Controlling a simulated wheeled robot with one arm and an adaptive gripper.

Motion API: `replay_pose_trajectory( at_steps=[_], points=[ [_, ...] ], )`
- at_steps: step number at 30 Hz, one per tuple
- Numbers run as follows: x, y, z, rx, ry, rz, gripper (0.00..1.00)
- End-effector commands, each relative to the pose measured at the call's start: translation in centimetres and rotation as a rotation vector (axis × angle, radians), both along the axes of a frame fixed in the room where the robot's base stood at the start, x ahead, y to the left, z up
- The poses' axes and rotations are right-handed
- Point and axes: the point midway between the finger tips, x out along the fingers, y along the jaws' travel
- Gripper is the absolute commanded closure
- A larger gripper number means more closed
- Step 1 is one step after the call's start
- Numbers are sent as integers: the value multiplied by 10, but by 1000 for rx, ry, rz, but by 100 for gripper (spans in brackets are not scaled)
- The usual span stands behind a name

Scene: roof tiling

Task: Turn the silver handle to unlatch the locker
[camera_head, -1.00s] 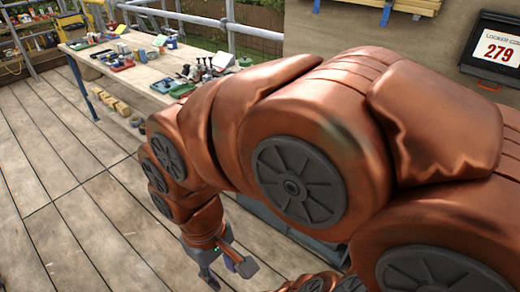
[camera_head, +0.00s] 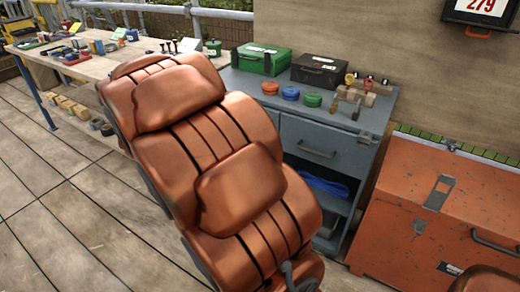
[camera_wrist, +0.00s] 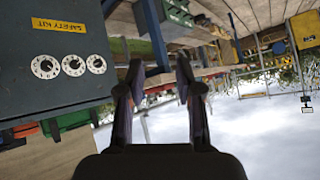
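In the wrist view, a dark grey-blue locker (camera_wrist: 50,90) with a yellow "SAFETY KIT" label (camera_wrist: 59,25) and three white number dials (camera_wrist: 73,65) fills the left side. The picture is upside down there. The dial readings are too small to tell. I cannot make out the silver handle in either view now. My gripper (camera_wrist: 158,75) shows in the wrist view with its two fingers apart and nothing between them. The locker lies to the left of the fingers, apart from them. In the head view my arm hides the gripper.
A grey cabinet (camera_head: 335,140) carries a green case (camera_head: 262,59), a black case (camera_head: 320,71) and small tools. An orange chest (camera_head: 430,225) stands at the right. A workbench (camera_head: 85,65) stands behind my arm. Deck boards at the left are clear.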

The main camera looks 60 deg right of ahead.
Motion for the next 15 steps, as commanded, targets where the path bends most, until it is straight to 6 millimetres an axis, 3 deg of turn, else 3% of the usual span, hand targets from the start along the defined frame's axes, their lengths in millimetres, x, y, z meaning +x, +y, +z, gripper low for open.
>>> replay_pose_trajectory(
  at_steps=[1, 4, 7, 12, 15],
  points=[
    [6, -30, -26, -41, -32, -73, 65],
    [8, -89, -46, -136, -95, -221, 65],
    [-2, -147, -66, -248, -139, -369, 65],
    [-43, -230, -93, -460, -178, -613, 65],
    [-71, -262, -105, -572, -177, -729, 65]
  ],
)
